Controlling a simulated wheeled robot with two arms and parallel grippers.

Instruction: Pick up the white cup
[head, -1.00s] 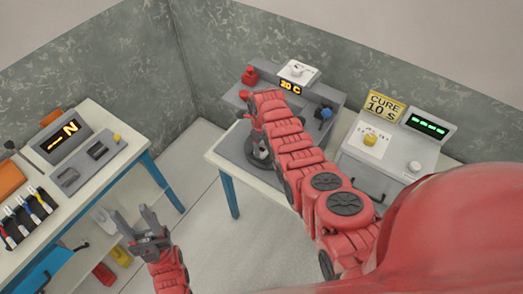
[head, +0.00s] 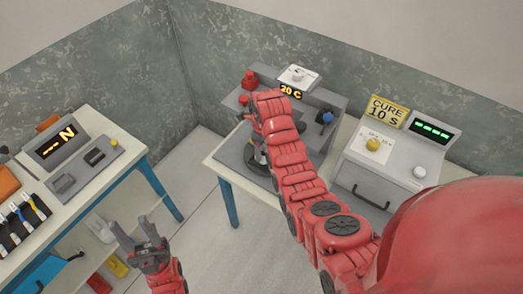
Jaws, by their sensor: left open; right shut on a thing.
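My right arm reaches over the middle bench, and its gripper (head: 258,150) points down, partly hidden behind the red wrist. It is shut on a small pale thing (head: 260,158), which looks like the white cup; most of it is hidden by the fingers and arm. It is low over the dark grey plate (head: 232,158); I cannot tell whether it touches the plate. My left gripper (head: 134,228) is open and empty, above the floor between the two benches.
A grey station with a "20 C" display (head: 291,91), red button (head: 250,79) and blue knob (head: 326,117) stands behind the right gripper. A curing box (head: 385,172) stands to its right. The left bench (head: 100,187) holds an "N" display (head: 57,142) and several coloured tools.

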